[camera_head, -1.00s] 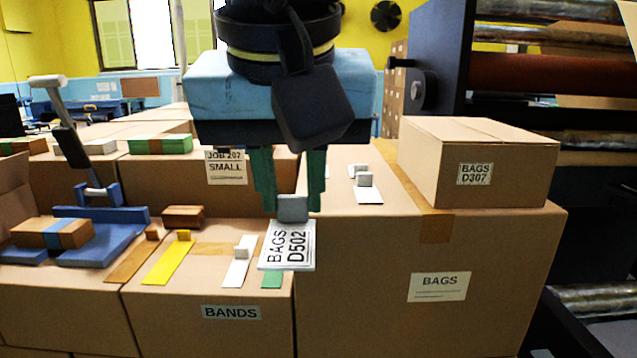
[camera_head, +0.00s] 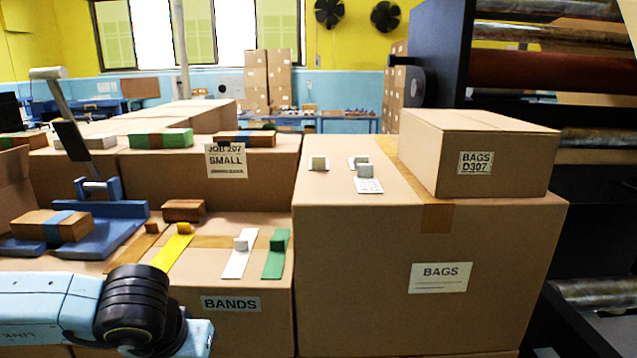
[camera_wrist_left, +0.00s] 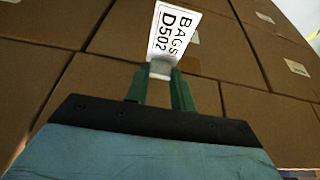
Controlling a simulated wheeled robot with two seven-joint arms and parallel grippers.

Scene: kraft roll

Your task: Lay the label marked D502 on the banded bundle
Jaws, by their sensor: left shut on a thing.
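The D502 label (camera_wrist_left: 173,38), white with black BAGS D502 print, shows in the left wrist view. My left gripper (camera_wrist_left: 160,80) is shut on the label's pale grey tab, with the card standing out beyond the fingertips. In the head view my left arm shows at the lower left, but its fingers and the label are out of sight. A brown bundle with a blue band (camera_head: 52,227) lies on the blue stand (camera_head: 112,235) at the left, well above my arm in the picture. My right gripper is not in view.
The BANDS box (camera_head: 230,330) carries yellow, white and green strips. A larger BAGS box (camera_head: 500,260) carries small tabbed labels and a D307 box (camera_head: 470,150). The stand's grey lever (camera_head: 70,140) rises at the left. More bundles lie behind.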

